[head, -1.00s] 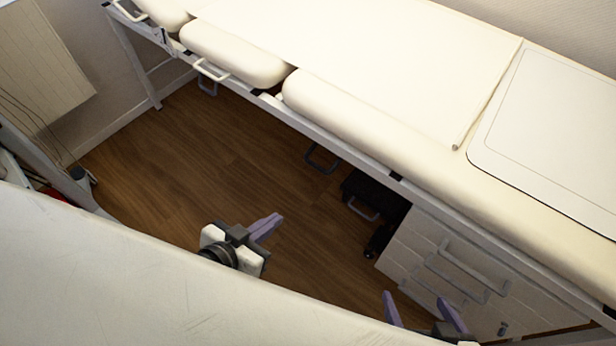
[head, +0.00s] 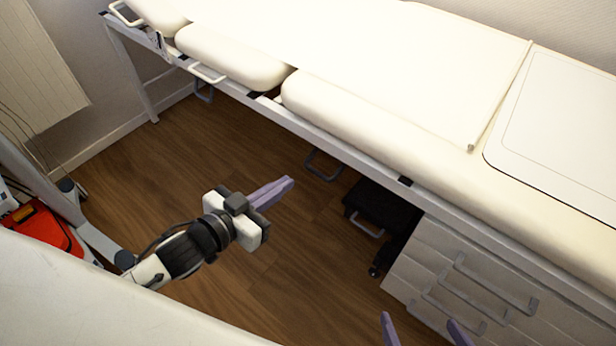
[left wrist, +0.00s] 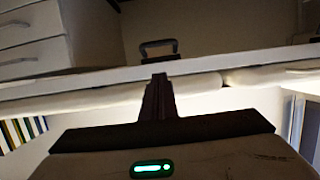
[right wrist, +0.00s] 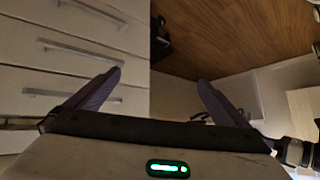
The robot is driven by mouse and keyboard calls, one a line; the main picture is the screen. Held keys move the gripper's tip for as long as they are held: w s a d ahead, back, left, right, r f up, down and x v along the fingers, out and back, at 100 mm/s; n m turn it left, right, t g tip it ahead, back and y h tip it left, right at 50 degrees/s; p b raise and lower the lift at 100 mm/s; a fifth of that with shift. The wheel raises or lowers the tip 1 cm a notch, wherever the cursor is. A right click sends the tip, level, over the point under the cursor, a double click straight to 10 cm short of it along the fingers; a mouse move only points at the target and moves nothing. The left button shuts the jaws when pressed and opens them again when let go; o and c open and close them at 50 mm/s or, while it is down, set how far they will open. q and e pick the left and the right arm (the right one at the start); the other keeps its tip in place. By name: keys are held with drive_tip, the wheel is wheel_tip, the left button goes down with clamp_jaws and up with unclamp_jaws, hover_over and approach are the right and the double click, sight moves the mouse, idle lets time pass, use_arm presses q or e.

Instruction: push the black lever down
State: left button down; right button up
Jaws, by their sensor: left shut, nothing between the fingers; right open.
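The black lever (head: 322,166) is a dark loop-shaped handle hanging under the long edge of the padded couch (head: 340,105). In the left wrist view the lever (left wrist: 158,46) shows just past my fingertips, beside the pale frame rail. My right gripper (head: 422,325) is open and empty at the bottom edge, near the drawers. Both its fingers show in the right wrist view (right wrist: 160,77).
A pale drawer unit (head: 420,263) with bar handles stands under the couch at right. A black object (head: 378,202) sits beside it. The wooden floor (head: 190,150) is open. A white surface (head: 60,300) fills the lower left.

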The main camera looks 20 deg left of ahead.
sight(316, 174)
use_arm(q)
drive_tip(key=shift+t+h, duration=0.3)
drive_tip(key=shift+t, duration=0.3)
drive_tip(key=shift+w+d+f+b, duration=0.5)
drive_tip(key=shift+w+f+b, duration=0.65)
drive_tip(key=shift+w, duration=0.3)
drive_tip(key=shift+w+d+f+b, duration=0.55)
drive_tip(key=shift+w+f+b, duration=0.65)
drive_tip(key=shift+w, duration=0.2)
drive_tip(key=shift+w+d+f+b, duration=0.5)
drive_tip(key=shift+w+f+b, duration=0.65)
drive_tip(key=shift+w, duration=0.3)
drive_tip(key=w+d+f+t+b, duration=0.1)
drive_tip(key=w+f+b, duration=0.2)
drive_tip(key=f, duration=0.3)
drive_tip(key=shift+f+t+b, duration=0.2)
drive_tip(key=shift+t+b, duration=0.1)
drive_tip(key=shift+b, duration=0.3)
use_arm(e)
drive_tip(key=w+a+f+n+g+y, duration=0.1)
drive_tip(key=w+a+f+g, duration=0.1)
drive_tip(key=a+f, duration=0.2)
drive_tip(key=shift+a+f+n+y, duration=0.3)
drive_tip(key=shift+a+y, duration=0.1)
drive_tip(key=shift+a, duration=0.15)
